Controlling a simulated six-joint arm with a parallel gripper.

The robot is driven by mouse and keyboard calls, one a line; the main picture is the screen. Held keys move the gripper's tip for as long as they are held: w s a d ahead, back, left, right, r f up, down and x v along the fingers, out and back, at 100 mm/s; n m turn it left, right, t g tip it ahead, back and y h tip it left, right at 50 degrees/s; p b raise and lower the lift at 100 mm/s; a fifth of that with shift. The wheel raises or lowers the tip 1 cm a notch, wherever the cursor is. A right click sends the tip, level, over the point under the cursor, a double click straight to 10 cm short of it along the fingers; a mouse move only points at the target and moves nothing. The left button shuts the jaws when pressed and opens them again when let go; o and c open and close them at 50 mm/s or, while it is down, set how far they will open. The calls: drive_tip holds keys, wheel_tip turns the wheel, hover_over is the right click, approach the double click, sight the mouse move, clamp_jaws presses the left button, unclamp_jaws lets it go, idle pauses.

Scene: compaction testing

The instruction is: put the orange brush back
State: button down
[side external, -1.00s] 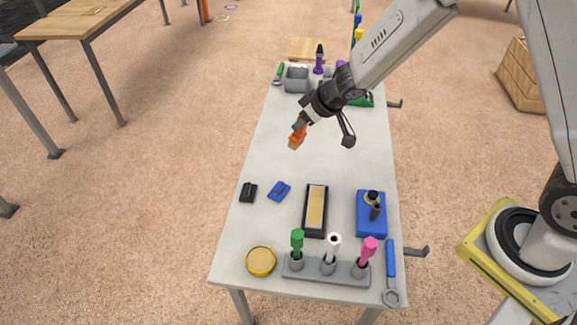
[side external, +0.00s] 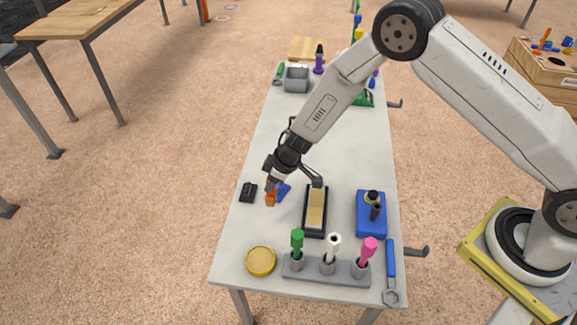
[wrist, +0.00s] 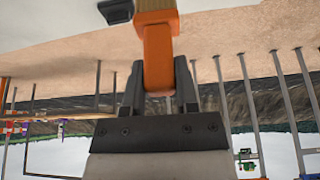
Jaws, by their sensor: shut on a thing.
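The orange brush (side external: 270,196) has an orange handle and a tan bristle end. In the wrist view the orange brush (wrist: 160,55) points away from my gripper, bristle end at the top edge. My gripper (side external: 277,180) is shut on its handle, and the jaws (wrist: 158,88) flank the handle in the wrist view. In the side view the brush is over the left part of the white table, between a black block (side external: 248,191) and a blue piece (side external: 285,191), which it partly hides. I cannot tell whether the brush touches the table.
A black tray with a tan pad (side external: 315,210) lies right of the brush. In front stand a grey holder (side external: 325,269) with green, white and pink tools, and a yellow round lid (side external: 261,261). A blue block (side external: 371,222) and a blue wrench (side external: 391,265) lie right. The table's middle is clear.

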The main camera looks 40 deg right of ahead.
drive_tip(key=shift+s+a+f+n, duration=0.1)
drive_tip(key=shift+a+f+n, duration=0.1)
drive_tip(key=shift+f, duration=0.4)
drive_tip(key=shift+s+a+f+n, duration=0.1)
drive_tip(key=shift+a+f, duration=0.1)
drive_tip(key=shift+f, duration=0.35)
drive_tip(key=shift+f, duration=0.15)
drive_tip(key=shift+f, duration=3.95)
drive_tip(key=shift+f, duration=0.35)
drive_tip(key=c, duration=0.7)
unclamp_jaws()
drive_tip(key=shift+c, duration=0.2)
drive_tip(key=o, duration=0.6)
drive_tip(key=shift+c, duration=0.2)
drive_tip(key=shift+c, duration=0.2)
